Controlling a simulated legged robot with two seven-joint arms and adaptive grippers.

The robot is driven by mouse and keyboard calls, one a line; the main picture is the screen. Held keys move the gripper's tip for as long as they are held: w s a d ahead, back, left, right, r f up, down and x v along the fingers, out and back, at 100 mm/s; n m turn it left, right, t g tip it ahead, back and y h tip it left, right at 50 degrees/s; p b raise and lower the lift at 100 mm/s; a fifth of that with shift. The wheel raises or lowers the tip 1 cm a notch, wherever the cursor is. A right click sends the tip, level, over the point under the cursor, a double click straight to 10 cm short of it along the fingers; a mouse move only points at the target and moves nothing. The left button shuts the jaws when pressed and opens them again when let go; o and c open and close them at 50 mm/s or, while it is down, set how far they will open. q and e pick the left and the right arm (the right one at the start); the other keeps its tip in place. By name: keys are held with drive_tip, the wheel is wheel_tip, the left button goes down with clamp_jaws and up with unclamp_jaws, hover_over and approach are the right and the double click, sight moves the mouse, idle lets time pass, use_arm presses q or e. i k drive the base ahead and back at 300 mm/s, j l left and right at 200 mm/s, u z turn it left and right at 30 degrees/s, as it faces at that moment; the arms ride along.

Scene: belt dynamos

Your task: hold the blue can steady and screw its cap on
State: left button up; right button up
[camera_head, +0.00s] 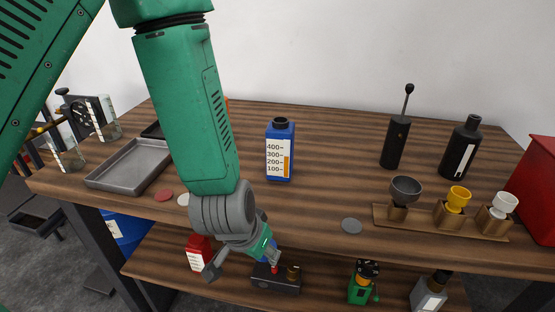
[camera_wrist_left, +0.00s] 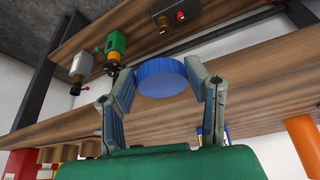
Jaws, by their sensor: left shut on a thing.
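The blue can (camera_head: 280,152) stands upright on the wooden table in the head view, with a white and orange scale label on its front and a dark, uncapped neck. My left gripper (camera_head: 242,262) is in front of the table's front edge, apart from the can and nearer to me. In the left wrist view my left gripper (camera_wrist_left: 161,82) is shut on a round blue cap with a ribbed side (camera_wrist_left: 161,76), held between its two fingers. My right gripper is in neither view.
A grey tray (camera_head: 130,163) and glass jars lie left. Flat discs lie near the front edge. A lower shelf (camera_head: 330,272) holds small devices. Table around the can is clear.

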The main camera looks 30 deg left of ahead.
sight(280, 133)
drive_tip(key=k+j, duration=0.1)
drive_tip(key=j, duration=0.3)
drive_tip(key=k+j, duration=0.1)
drive_tip(key=j, duration=0.35)
drive_tip(key=k+j, duration=0.15)
drive_tip(key=j, duration=0.25)
drive_tip(key=i+z, duration=0.05)
